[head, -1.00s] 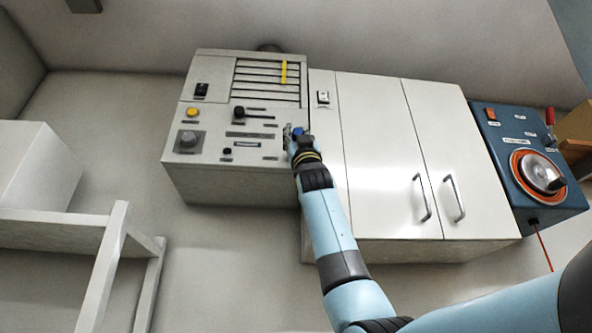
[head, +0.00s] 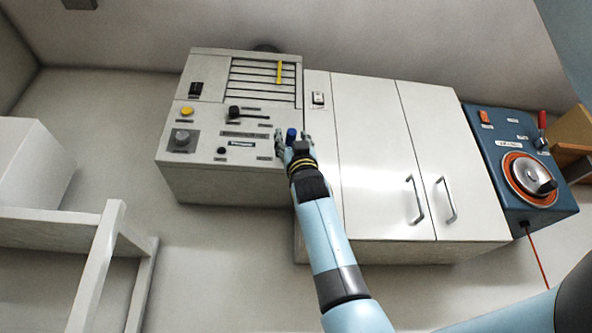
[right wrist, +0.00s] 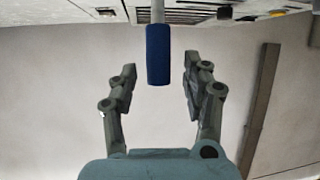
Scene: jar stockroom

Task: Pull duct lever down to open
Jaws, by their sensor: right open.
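The duct lever has a dark blue cylindrical grip (head: 291,135) at the right front edge of the pale control unit. In the right wrist view the blue grip (right wrist: 158,55) hangs from a thin pale rod, between the fingers in the picture. My right gripper (head: 293,143) is open, with one finger to each side of the grip. In the right wrist view a gap shows between the grip and each fingertip of the gripper (right wrist: 159,72). I cannot tell how far the grip reaches between them in depth. My left gripper is not in view.
The control unit (head: 215,180) carries a yellow button, black knobs and a slatted vent with a yellow strip. A white two-door cabinet (head: 375,150) adjoins it on the right. A blue machine (head: 490,160) stands farther right. A white frame (head: 100,260) is at lower left.

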